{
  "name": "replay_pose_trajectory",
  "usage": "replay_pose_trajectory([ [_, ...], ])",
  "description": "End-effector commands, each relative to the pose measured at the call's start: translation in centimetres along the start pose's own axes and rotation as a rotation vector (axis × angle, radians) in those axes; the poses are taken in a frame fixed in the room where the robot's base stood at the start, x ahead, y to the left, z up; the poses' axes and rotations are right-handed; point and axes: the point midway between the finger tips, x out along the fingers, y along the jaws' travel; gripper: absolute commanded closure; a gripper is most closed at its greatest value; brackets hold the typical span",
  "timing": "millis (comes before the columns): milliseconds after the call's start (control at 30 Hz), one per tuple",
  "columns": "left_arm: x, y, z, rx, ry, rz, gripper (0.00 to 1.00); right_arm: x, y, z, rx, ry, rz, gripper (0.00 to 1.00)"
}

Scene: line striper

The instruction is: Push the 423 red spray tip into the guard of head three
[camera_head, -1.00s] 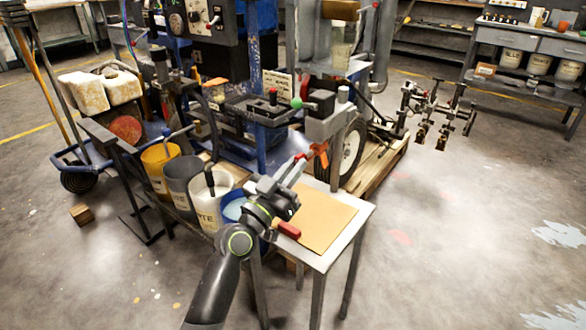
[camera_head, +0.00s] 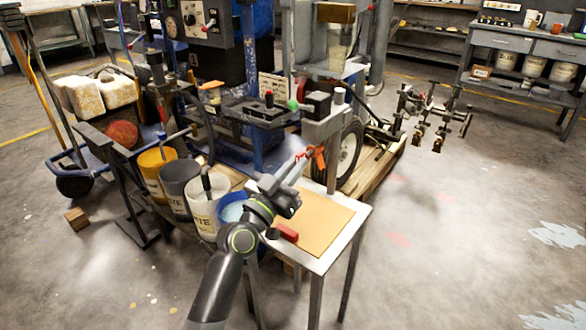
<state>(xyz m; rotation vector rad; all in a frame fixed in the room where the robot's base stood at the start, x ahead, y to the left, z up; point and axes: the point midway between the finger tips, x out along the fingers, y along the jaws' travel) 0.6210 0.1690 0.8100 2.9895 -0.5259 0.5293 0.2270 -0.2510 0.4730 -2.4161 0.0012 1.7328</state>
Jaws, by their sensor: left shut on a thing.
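My left gripper (camera_head: 299,158) reaches in from the bottom over the small table, its jaws shut on a small red piece, likely the red spray tip (camera_head: 301,155). The jaws hide most of it, and no number is readable. An orange guard-like part (camera_head: 319,158) is just right of the fingertips, below the striper's grey bracket. A narrow gap seems to lie between red piece and orange part; contact cannot be told. Whether this is head three's guard cannot be read. My right gripper is not in view.
A small metal table (camera_head: 345,230) with a tan board (camera_head: 318,222) stands under my arm; a red-handled object (camera_head: 286,232) lies at its edge. Several paint buckets (camera_head: 203,208) stand to the left. A wheel (camera_head: 350,150) is behind the orange part.

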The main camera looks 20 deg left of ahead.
Motion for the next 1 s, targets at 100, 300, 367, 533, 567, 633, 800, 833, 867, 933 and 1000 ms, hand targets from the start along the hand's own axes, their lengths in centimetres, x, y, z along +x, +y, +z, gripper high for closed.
replay_pose_trajectory([
  [100, 0.07, 0.01, 0.01, 0.000, 0.000, 0.000, 1.00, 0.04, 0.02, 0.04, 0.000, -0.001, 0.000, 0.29],
  [300, 0.06, 0.01, 0.02, 0.000, 0.000, 0.000, 1.00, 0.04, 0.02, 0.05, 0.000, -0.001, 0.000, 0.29],
  [367, 0.06, 0.01, 0.02, 0.000, 0.000, 0.000, 1.00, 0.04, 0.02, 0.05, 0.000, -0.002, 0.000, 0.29],
  [533, 0.07, 0.00, 0.04, 0.000, 0.000, 0.000, 1.00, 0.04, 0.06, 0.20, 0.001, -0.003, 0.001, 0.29],
  [567, 0.09, 0.00, 0.05, 0.000, 0.000, 0.000, 1.00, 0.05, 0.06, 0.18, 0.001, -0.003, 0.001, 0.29],
  [633, 0.17, 0.00, 0.09, 0.000, 0.000, 0.000, 1.00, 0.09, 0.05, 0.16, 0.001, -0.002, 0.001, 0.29],
  [800, 0.52, -0.01, 0.27, -0.001, 0.000, 0.000, 1.00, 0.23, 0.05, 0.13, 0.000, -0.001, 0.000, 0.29],
  [833, 0.58, -0.01, 0.30, -0.001, 0.000, 0.000, 1.00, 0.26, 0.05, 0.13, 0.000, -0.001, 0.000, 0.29],
  [867, 0.65, -0.01, 0.33, -0.001, 0.000, 0.000, 1.00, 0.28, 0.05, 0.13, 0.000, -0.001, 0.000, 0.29],
  [933, 0.82, -0.01, 0.38, -0.001, 0.000, 0.000, 1.00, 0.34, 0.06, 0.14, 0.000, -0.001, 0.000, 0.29],
  [1000, 0.99, 0.00, 0.42, -0.001, 0.001, 0.000, 1.00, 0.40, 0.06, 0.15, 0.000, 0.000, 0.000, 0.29],
])
